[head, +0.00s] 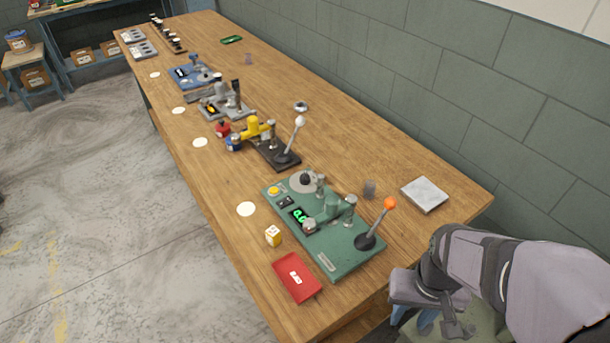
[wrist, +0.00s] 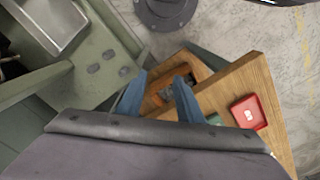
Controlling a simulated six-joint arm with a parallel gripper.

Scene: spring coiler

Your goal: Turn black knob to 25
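The green spring coiler (head: 345,257) sits near the close end of the long wooden bench. A black knob (head: 305,178) stands on a round grey dial plate at its far end. Its small display (head: 299,215) shows green digits that look like 0.0. My gripper (wrist: 160,78) is open and empty in the wrist view, its two blue fingers apart. It is off the bench's near right end, well away from the knob. The knob is not visible in the wrist view.
The coiler carries an orange-tipped lever (head: 389,205), a yellow button (head: 274,190) and metal posts. A red tray (head: 297,277), a yellow-white cube (head: 273,235) and a grey plate (head: 424,194) lie nearby. A black machine (head: 275,153) with a white-tipped lever stands beyond. A wall borders the right.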

